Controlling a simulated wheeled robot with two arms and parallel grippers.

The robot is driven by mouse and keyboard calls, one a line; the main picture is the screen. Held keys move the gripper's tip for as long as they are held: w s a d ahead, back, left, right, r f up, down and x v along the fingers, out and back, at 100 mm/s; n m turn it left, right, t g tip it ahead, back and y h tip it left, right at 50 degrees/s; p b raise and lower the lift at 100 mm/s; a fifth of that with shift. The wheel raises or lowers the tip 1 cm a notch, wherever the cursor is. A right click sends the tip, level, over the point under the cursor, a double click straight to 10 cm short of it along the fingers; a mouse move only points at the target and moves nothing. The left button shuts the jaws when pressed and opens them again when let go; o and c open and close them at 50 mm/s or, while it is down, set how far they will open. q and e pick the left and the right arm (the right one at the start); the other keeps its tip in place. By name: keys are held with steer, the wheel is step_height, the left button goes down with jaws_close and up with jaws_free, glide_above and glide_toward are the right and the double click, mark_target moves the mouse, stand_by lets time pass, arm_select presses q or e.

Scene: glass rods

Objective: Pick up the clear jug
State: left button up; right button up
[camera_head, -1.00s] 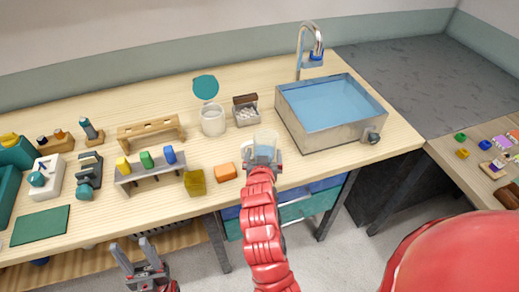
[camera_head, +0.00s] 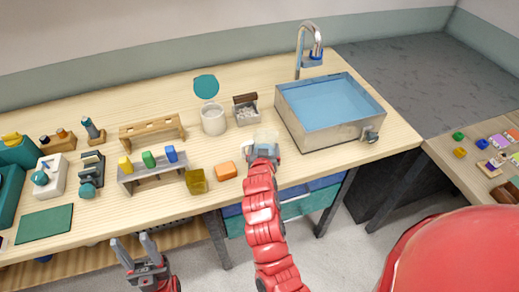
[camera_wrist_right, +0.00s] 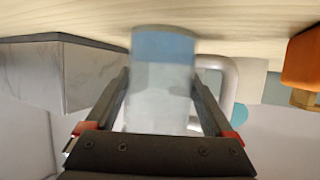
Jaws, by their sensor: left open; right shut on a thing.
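The clear jug (camera_head: 266,136) stands near the front edge of the table, left of the sink, with its lower part hidden by my right gripper (camera_head: 264,152). In the right wrist view the jug (camera_wrist_right: 163,85) looks clear with a bluish band, and a pale curved handle (camera_wrist_right: 222,75) shows beside it. The right gripper's two fingers (camera_wrist_right: 163,100) are shut on the jug's sides. I cannot tell whether the jug is touching the table. My left gripper (camera_head: 135,246) is open and empty, in front of the table's edge.
The sink (camera_head: 330,110) with its tap stands to the right. An orange block (camera_head: 225,171) and a yellow block (camera_head: 196,181) lie left of the jug. A white container (camera_head: 213,119) and a small box (camera_head: 246,112) stand behind it. A rack with coloured pieces (camera_head: 153,172) is farther left.

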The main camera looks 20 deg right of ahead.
steer(key=shift+c, duration=1.2)
steer(key=shift+r, duration=0.15)
steer(key=shift+r, duration=0.25)
step_height(320, 180, up, 2)
steer(key=shift+r+b, duration=0.25)
steer(key=shift+b, duration=0.65)
steer(key=s, duration=0.4)
steer(key=s+r+b, duration=0.1)
steer(key=s, duration=0.2)
steer(key=shift+s+a, duration=0.1)
steer(key=shift+a, duration=0.05)
steer(key=s+p, duration=0.9)
steer(key=shift+r, duration=0.35)
